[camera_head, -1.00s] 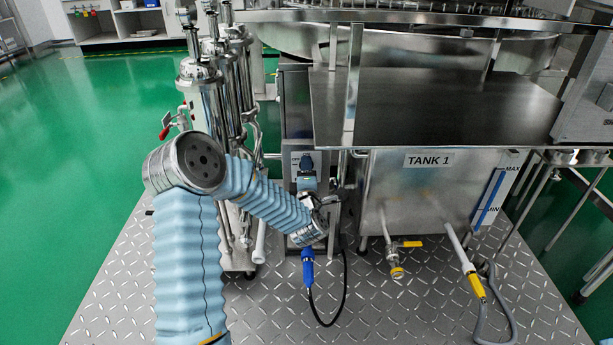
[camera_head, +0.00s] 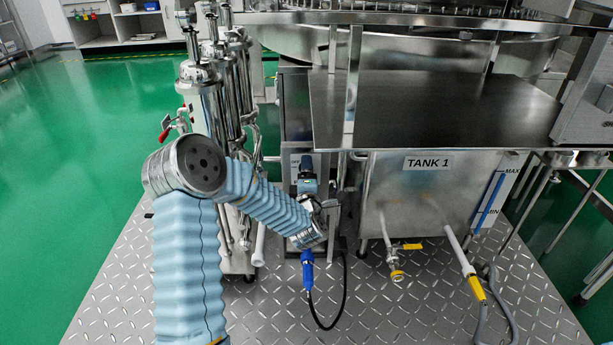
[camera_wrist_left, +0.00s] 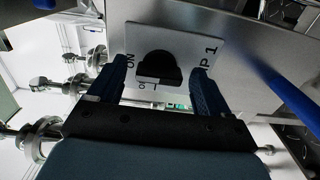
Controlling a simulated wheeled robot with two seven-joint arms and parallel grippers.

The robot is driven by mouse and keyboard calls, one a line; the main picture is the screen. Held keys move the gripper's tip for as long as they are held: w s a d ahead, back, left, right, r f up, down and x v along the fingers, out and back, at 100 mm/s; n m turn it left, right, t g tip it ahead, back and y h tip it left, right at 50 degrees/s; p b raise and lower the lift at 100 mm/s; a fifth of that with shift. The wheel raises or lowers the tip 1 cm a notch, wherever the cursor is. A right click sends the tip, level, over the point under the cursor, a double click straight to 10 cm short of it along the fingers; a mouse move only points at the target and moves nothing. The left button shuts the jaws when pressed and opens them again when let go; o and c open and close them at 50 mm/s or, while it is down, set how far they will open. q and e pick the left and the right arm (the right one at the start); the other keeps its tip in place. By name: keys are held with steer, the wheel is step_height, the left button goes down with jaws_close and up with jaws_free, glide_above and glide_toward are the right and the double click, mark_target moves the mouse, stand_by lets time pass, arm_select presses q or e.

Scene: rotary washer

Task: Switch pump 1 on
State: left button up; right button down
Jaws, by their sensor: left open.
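The pump 1 switch is a black rotary knob (camera_wrist_left: 160,69) on a light plate (camera_wrist_left: 185,37) in the left wrist view. "ON" reads sideways left of the knob, and the end of a label, "P 1", shows at the right. My left gripper (camera_wrist_left: 156,74) is open, with one dark blue finger on each side of the knob in the picture. I cannot tell whether either finger touches it. In the head view the left gripper (camera_head: 307,170) is at the front of the narrow steel control box (camera_head: 293,105), covering most of the knob. My right gripper is not in view.
Steel tank 1 (camera_head: 430,190) with valves and hoses stands right of the control box. Steel cylinders and pipes (camera_head: 205,100) stand to its left. A blue plug with a black cable (camera_head: 308,272) hangs below the gripper. The chequered floor plate (camera_head: 400,315) is mostly clear in front.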

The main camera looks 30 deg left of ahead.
arm_select(q)
steer(key=shift+s, duration=0.1)
steer(key=v, duration=1.3)
steer(key=shift+s+d, duration=0.2)
steer(key=shift+d, duration=0.05)
